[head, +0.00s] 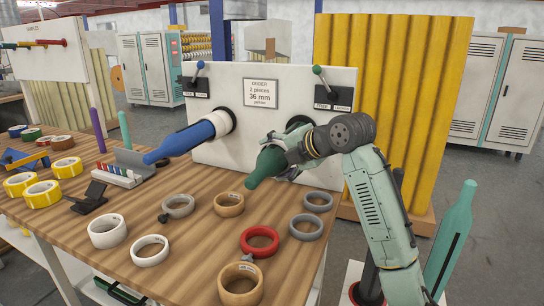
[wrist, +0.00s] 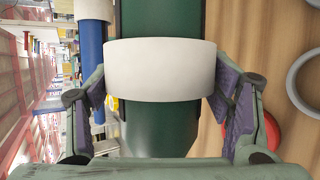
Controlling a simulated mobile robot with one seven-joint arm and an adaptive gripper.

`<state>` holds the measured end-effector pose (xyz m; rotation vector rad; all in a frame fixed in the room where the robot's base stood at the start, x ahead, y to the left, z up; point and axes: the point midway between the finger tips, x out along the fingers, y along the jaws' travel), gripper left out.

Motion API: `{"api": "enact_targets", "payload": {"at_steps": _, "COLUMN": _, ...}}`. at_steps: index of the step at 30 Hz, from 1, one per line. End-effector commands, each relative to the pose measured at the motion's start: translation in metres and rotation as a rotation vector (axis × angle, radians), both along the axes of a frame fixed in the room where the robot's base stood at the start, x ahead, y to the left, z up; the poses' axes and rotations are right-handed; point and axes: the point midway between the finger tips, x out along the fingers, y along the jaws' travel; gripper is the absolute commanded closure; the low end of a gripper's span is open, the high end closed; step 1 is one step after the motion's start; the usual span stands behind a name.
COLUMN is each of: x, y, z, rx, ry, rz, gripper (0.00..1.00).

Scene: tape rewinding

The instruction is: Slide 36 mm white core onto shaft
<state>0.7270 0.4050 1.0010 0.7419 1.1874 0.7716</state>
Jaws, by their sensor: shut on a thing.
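The green shaft (head: 264,168) juts from the white panel toward the front left, with a tapered free end. In the wrist view the white core (wrist: 160,70) sits around the green shaft (wrist: 160,132), with green showing on both sides of it. My gripper (wrist: 160,88) is shut on the core, one finger on each side. In the head view my gripper (head: 283,150) is at the green shaft and mostly hides the core. A blue shaft (head: 180,142) beside it bears another white core (head: 218,123) near the panel.
A sign (head: 260,94) on the panel reads 2 pieces, 36 mm, yellow. Several loose rings lie on the wooden table (head: 190,252), including a red ring (head: 260,241) and a tan ring (head: 229,204) below the shafts. A yellow corrugated board (head: 395,90) stands behind my arm.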

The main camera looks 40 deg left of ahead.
Motion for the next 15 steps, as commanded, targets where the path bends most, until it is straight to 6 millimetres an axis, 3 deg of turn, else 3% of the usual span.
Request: {"api": "enact_targets", "payload": {"at_steps": 15, "x": 0.051, "y": 0.013, "z": 0.003, "rx": -0.001, "ry": 0.003, "rz": -0.001, "gripper": 0.53}}
